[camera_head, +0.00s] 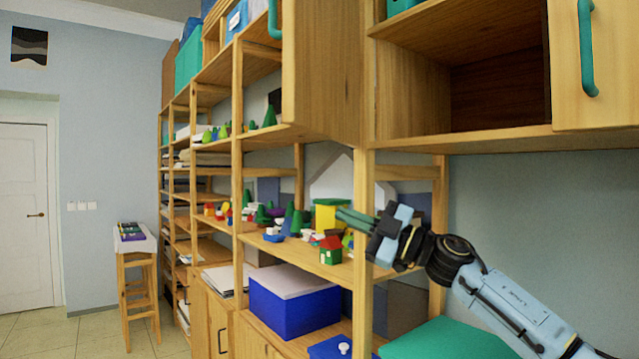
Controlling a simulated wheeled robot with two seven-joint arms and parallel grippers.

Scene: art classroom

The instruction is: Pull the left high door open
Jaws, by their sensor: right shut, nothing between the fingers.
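The left high door (325,70) is a light wooden panel at the top centre. It is swung outward to the left, with its green handle (275,18) at its far left edge, cut by the top of the view. The cabinet compartment (500,100) to its right is open to view and its visible part looks empty. My right gripper (345,217) is shut and empty, below the door and apart from it, in front of the toy shelf. My left gripper is not in view.
Another high door (610,75) with a green handle (586,48) is at the upper right. Shelves hold small coloured toys, a blue box (293,312) and a green-topped item (440,340). A wooden stool (137,275) and open floor are at the left.

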